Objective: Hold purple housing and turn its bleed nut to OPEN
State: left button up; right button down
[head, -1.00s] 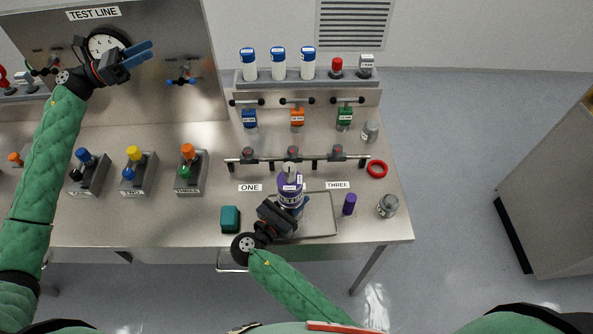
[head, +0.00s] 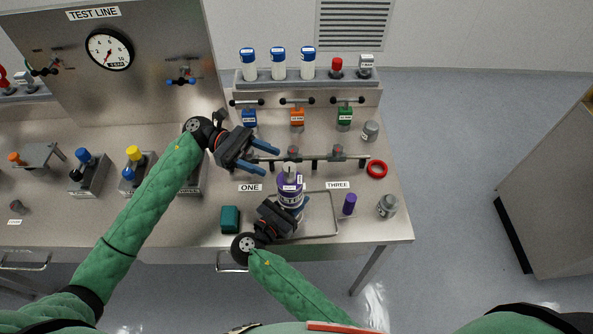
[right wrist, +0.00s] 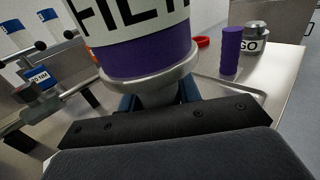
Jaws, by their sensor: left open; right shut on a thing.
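The purple housing (head: 290,190) stands upright at the tray on the bench, with a white label around it and a pale top. It also fills the upper middle of the right wrist view (right wrist: 150,60). My right gripper (head: 287,212) is shut on the housing low down, below the label. My left gripper (head: 266,164) is open and empty, up and to the left of the housing's top, with its blue fingers pointing right. The bleed nut is too small to tell apart on the housing's top.
A pipe manifold (head: 325,160) runs just behind the housing. A teal block (head: 230,219) stands left of the tray (head: 334,222). A purple cylinder (head: 349,204), a metal jar (head: 388,206) and a red ring (head: 377,169) lie to the right.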

aim_at(297, 182)
pick_arm(q)
jog(key=x, duration=0.9)
jog(key=shift+d, duration=0.15)
jog(key=shift+c, duration=0.4)
jog(key=c, duration=0.9)
